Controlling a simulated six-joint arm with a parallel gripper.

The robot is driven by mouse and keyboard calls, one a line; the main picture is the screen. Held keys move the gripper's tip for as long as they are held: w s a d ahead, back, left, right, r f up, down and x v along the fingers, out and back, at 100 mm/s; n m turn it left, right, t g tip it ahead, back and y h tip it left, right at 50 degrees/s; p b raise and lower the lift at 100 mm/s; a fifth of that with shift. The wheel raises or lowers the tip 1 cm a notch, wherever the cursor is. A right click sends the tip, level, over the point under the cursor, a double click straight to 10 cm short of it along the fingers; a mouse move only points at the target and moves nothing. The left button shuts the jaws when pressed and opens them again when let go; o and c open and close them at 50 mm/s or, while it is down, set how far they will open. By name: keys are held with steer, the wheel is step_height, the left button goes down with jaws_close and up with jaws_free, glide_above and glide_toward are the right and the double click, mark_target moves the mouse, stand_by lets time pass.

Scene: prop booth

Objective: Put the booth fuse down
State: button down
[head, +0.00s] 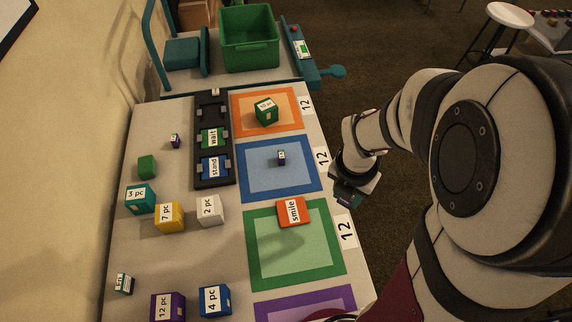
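My gripper (346,194) hangs just off the right edge of the table, beside the blue-bordered mat (252,180). It is seen from behind, and its fingers are small and dark. A dark teal patch shows at its tip; I cannot tell whether this is a held thing or part of the gripper. No thing is readably marked as the booth fuse. A small purple labelled block (281,157) stands on the blue mat. A similar purple block (175,140) stands at the table's left.
Orange (239,126), green (255,275) and purple mats line the table's right side. A green block (265,112) and an orange "smile" card (293,211) lie there. A black rack (205,181) holds "wait" and "stand" cards. Labelled blocks stand left. A green bin (249,50) is behind.

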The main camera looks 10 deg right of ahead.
glide_above(294, 209)
steer(key=f, duration=0.4)
steer(key=s+f, duration=0.1)
steer(key=f, duration=0.1)
steer(key=shift+d+f, duration=0.1)
steer(key=shift+f, duration=0.1)
steer(key=shift+w+a+f, duration=0.15)
steer(key=shift+a+f, duration=0.05)
steer(key=shift+f, duration=0.95)
steer(key=shift+w+a+f, duration=0.1)
steer(key=shift+a+f, duration=0.05)
steer(key=shift+f, duration=0.95)
steer(key=c, duration=0.5)
jaws_free()
steer(key=shift+f, duration=0.1)
